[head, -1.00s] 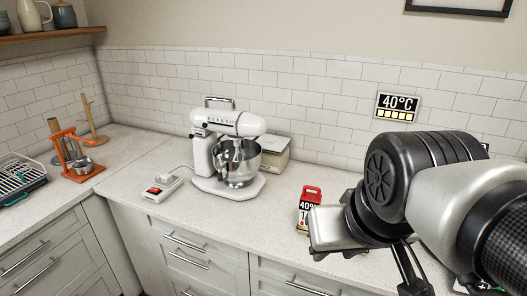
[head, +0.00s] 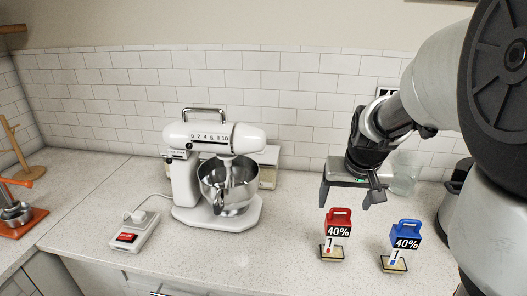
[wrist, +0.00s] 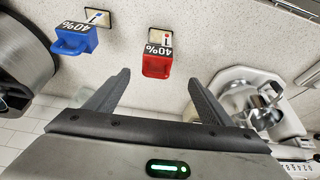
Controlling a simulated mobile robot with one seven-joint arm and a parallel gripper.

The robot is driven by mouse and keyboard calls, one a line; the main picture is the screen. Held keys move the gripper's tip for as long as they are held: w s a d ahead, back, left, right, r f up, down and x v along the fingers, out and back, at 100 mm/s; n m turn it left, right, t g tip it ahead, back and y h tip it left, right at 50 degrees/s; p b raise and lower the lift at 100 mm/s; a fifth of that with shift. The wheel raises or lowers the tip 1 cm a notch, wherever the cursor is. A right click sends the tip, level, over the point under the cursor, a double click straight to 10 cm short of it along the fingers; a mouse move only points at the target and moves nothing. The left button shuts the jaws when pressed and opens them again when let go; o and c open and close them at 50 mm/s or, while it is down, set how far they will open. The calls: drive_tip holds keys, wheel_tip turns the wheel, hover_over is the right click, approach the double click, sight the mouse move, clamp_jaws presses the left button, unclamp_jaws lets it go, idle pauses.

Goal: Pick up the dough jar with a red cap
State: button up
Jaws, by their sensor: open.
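The jar with a red cap (head: 338,225), its label reading "40%" and "1", stands upright on a small base on the counter. It also shows in the wrist view (wrist: 156,64), just beyond and roughly between my fingertips. A similar jar with a blue cap (head: 405,236) stands to its right; in the wrist view it is at upper left (wrist: 75,40). My gripper (head: 349,198) is open and empty, fingers pointing down, above and seemingly behind the red-capped jar. Its fingers also show in the wrist view (wrist: 157,80). Neither finger visibly touches a jar.
A white stand mixer (head: 215,140) with a steel bowl (head: 228,185) stands left of the jars. A white device with a red display (head: 135,232) lies further left. A clear glass vessel (head: 405,172) and a dark appliance (head: 455,208) are at right. The counter between mixer and jars is clear.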

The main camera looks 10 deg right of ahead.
sight(337, 222)
drive_tip(key=x, duration=1.1)
drive_tip(key=shift+s+f+b, duration=0.1)
drive_tip(key=shift+s+b, duration=0.2)
drive_tip(key=shift+b, duration=0.05)
drive_tip(key=x, duration=0.2)
drive_tip(key=s+x, duration=0.1)
drive_tip(key=x, duration=0.1)
drive_tip(key=shift+w+d+f, duration=0.1)
drive_tip(key=shift+d+f, duration=0.1)
drive_tip(key=shift+f, duration=0.15)
drive_tip(key=shift+w+f, duration=0.2)
drive_tip(key=shift+f, duration=0.1)
drive_tip(key=c, duration=1.3)
